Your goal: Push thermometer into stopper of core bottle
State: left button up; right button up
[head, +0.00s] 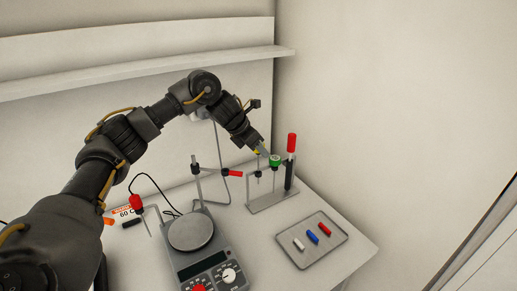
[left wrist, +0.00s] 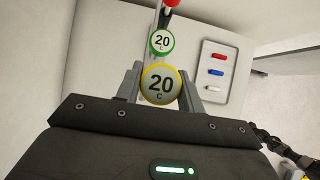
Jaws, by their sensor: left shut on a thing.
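My left gripper (head: 259,148) is shut on a yellow-rimmed dial thermometer (head: 257,153) at the grey rack (head: 270,197). In the left wrist view the yellow dial (left wrist: 161,84), reading 20 C, sits between the two fingers. A thin stem seems to hang below it; I cannot tell whether it is still in the rack. A green-rimmed thermometer (head: 275,160) stands in the rack beside it and also shows in the left wrist view (left wrist: 162,42). I cannot make out a bottle with a stopper. My right gripper is not in view.
A black rod with a red top (head: 291,143) stands at the rack's right end. A grey tray (head: 339,235) holds white, blue and red pieces. A balance (head: 208,262) with a round pan and a stand with red-ended clamp (head: 234,173) are left of the rack.

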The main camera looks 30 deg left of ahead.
pick_arm(q)
jog(key=shift+r+p, duration=2.45)
jog(key=shift+r, duration=0.95)
